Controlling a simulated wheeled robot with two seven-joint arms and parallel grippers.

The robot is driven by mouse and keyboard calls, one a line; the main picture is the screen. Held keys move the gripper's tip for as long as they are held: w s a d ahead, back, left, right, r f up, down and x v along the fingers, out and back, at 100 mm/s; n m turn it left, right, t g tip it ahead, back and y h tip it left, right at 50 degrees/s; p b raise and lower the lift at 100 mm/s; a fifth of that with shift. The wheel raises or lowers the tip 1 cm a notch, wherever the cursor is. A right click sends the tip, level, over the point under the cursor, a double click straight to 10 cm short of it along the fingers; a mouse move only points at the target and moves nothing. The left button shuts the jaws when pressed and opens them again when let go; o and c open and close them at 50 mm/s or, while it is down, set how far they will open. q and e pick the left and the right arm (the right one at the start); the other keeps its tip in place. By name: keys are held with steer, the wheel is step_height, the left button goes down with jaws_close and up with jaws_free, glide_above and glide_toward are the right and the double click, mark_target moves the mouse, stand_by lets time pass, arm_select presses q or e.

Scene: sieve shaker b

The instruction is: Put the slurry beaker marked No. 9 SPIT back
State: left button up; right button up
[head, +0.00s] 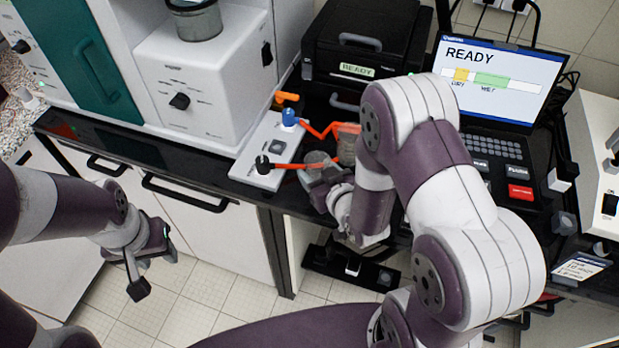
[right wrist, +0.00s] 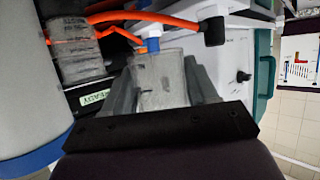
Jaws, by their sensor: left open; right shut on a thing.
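My right gripper (head: 322,178) is shut on a clear, greyish beaker (head: 317,159) at the front edge of the black bench, beside a white stand (head: 259,146). In the right wrist view the held beaker (right wrist: 160,82) sits between the two grey fingers of the right gripper (right wrist: 163,72). No marking is readable on it, so I cannot tell if it is No. 9 SPIT. A second similar beaker (right wrist: 84,52) stands apart to its left there; it also shows behind my right gripper in the head view (head: 347,143). My left gripper (head: 152,272) is open and empty over the floor.
Orange tubes with a blue fitting (head: 289,116) and black end (head: 263,164) run from the stand close by the held beaker. A white machine (head: 205,80) stands left.

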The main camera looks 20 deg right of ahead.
mark_target(311, 167)
steer(key=x, duration=0.2)
steer(key=f+x, duration=0.1)
steer(key=x, duration=0.2)
steer(key=shift+s+d, duration=0.1)
steer(key=shift+d, duration=0.15)
step_height(311, 167, down, 4)
steer(key=shift+a+f, duration=0.1)
steer(key=shift+a, duration=0.05)
arm_select(q)
steer(key=shift+s+d+r, duration=0.15)
steer(key=shift+d+r, duration=0.1)
steer(key=shift+r, duration=0.1)
steer(key=shift+f, duration=0.15)
arm_select(e)
steer(key=o, duration=1)
steer(key=shift+f, duration=0.1)
steer(key=shift+o, duration=0.2)
